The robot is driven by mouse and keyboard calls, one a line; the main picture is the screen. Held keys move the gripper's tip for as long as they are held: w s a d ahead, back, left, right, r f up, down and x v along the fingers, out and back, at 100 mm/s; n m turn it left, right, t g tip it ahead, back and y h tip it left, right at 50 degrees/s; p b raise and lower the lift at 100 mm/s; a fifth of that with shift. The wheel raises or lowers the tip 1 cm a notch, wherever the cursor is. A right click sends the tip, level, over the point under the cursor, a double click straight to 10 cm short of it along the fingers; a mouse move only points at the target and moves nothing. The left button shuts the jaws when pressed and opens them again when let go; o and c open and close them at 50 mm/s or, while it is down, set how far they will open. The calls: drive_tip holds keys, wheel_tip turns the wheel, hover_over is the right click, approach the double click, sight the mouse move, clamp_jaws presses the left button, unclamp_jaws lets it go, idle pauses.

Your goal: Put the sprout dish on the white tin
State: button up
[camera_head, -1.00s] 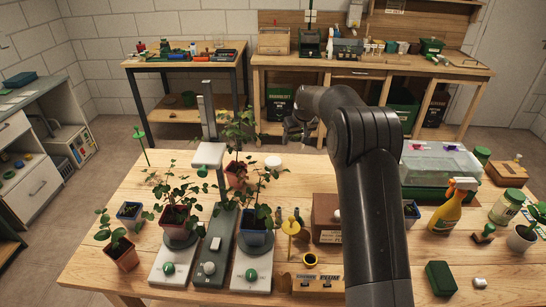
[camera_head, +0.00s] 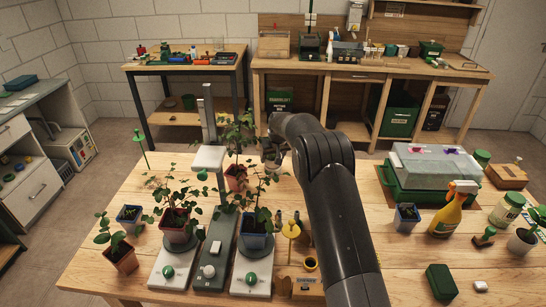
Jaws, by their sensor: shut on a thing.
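My gripper (camera_head: 271,153) is at the far side of the wooden table, behind the leafy plants, with its fingers pointing down. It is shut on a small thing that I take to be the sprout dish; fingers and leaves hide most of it. The white tin (camera_head: 272,167) is a small, pale round thing on the table, right below the gripper and partly covered by it. I cannot tell whether the held dish touches the tin.
Leafy potted plants, one in a red pot (camera_head: 177,231) and one in a blue pot (camera_head: 255,239), stand close in front. A green-and-grey case (camera_head: 432,170) and a yellow spray bottle (camera_head: 447,214) are at the right.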

drive_tip(key=o, duration=1)
drive_tip(key=shift+f, duration=0.15)
drive_tip(key=shift+o, duration=0.2)
drive_tip(key=s+d+r+m, duration=0.1)
drive_tip(key=s+d+r, duration=0.3)
drive_tip(key=s+r, duration=0.6)
drive_tip(key=s+d+r, duration=0.5)
drive_tip(key=r, duration=0.8)
drive_tip(key=s+d+r+m+t, duration=0.1)
drive_tip(key=s+d+r, duration=0.15)
drive_tip(key=s, duration=0.35)
drive_tip(key=s+d+r, duration=0.2)
drive_tip(key=s+r, duration=0.1)
drive_tip(key=s, duration=0.3)
drive_tip(key=s+d+f+m+h, duration=0.1)
drive_tip(key=s+d+f, duration=0.1)
drive_tip(key=s, duration=1.2)
drive_tip(key=s+d+f+m, duration=0.1)
drive_tip(key=s+d, duration=0.4)
drive_tip(key=s, duration=0.9)
drive_tip(key=shift+s+f+m+t+h, duration=0.3)
drive_tip(key=shift+f+h, duration=0.1)
drive_tip(key=shift+f, duration=0.25)
